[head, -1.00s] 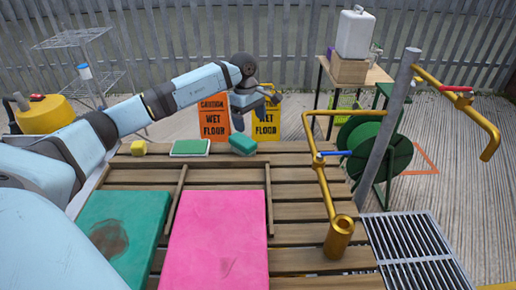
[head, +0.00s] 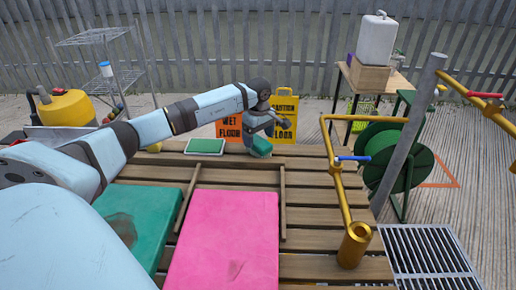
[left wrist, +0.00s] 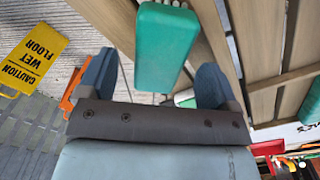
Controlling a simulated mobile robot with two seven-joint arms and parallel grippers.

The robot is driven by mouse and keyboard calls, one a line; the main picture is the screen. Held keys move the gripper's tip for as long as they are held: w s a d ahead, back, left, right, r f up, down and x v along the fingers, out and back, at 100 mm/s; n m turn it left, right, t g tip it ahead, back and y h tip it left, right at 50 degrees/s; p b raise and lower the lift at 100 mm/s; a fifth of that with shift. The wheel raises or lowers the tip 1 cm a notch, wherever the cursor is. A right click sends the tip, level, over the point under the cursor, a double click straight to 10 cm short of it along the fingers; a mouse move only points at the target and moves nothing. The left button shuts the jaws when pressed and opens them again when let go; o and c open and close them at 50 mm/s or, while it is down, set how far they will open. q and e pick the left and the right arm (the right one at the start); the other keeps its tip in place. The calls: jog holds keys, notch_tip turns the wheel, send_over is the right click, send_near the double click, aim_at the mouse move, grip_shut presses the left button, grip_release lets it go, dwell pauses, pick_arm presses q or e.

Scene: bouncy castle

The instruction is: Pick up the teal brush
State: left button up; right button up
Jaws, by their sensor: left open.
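The teal brush (head: 260,147) lies near the far edge of the slatted wooden table (head: 305,268), partly hidden by my left gripper (head: 268,128). In the left wrist view the brush (left wrist: 166,48) shows as a smooth teal block with pale bristles at its upper end. My left gripper (left wrist: 156,65) is open and empty there, one finger to each side of the brush's near end, with gaps visible. I cannot tell its exact height above the brush. My right gripper is not in view.
A green-and-white pad (head: 205,146) lies left of the brush. Wet-floor signs (head: 284,115) stand behind the table. A pink mat (head: 225,242) and a green mat (head: 140,222) lie nearer. A gold pipe (head: 340,190) rises at right.

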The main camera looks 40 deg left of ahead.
aim_at(258, 140)
pick_arm(q)
jog(key=f, duration=0.3)
jog(key=shift+a+f, duration=0.2)
jog(key=shift+f, duration=0.1)
jog(key=c, duration=1.1)
jog(key=shift+r, duration=0.15)
notch_tip(258, 140, up, 20)
jog(key=p, duration=0.2)
jog(key=shift+p, duration=0.3)
